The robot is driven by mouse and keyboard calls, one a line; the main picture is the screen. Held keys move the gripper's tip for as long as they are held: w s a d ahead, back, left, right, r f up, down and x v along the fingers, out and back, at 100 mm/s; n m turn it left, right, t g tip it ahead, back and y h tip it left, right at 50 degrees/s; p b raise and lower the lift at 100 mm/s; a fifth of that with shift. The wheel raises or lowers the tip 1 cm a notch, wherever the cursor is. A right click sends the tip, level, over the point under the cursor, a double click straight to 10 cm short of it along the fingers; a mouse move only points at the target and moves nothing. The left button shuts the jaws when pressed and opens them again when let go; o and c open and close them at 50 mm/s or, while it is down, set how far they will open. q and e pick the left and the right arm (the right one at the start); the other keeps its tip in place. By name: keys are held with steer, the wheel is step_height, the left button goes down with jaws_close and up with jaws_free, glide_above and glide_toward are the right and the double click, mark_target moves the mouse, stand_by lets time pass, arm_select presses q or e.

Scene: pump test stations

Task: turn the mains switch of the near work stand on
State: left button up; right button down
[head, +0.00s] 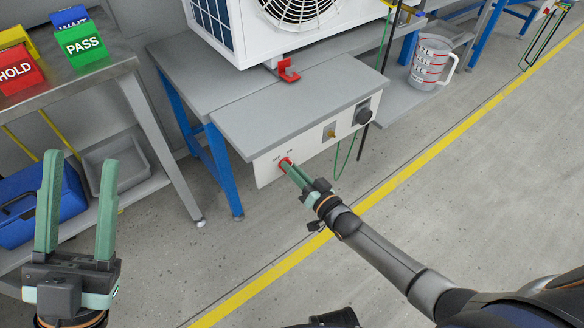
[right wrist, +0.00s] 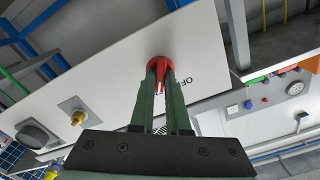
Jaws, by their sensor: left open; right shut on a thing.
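The mains switch (head: 284,160) is a small red rotary knob at the left end of the white front panel (head: 268,177) of the near work stand. My right gripper (head: 288,166) is shut on this red switch, its green fingers on either side of the knob. In the right wrist view the red switch (right wrist: 158,64) shows between the fingertips, with part of an OFF label beside it. The fingers partly cover the switch, so I cannot tell its exact setting. My left gripper (head: 79,158) is open and empty at the lower left.
The panel also carries a brass fitting (head: 329,131) and a black knob (head: 363,115). A white fan unit (head: 255,35) stands on the stand. A side table (head: 95,75) with HOLD and PASS blocks is at left. A measuring jug (head: 430,62) stands behind right.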

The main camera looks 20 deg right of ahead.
steer(key=c, duration=0.9)
jaws_free()
steer(key=shift+s, duration=0.1)
arm_select(q)
step_height(320, 180, up, 4)
steer(key=p, duration=0.3)
steer(key=shift+s+a+f+m+p, duration=0.1)
steer(key=shift+a+f+m+p, duration=0.05)
steer(key=shift+m+p, duration=0.2)
arm_select(e)
steer(key=v, duration=1.2)
steer(key=shift+s, duration=0.2)
steer(key=shift+r, duration=0.15)
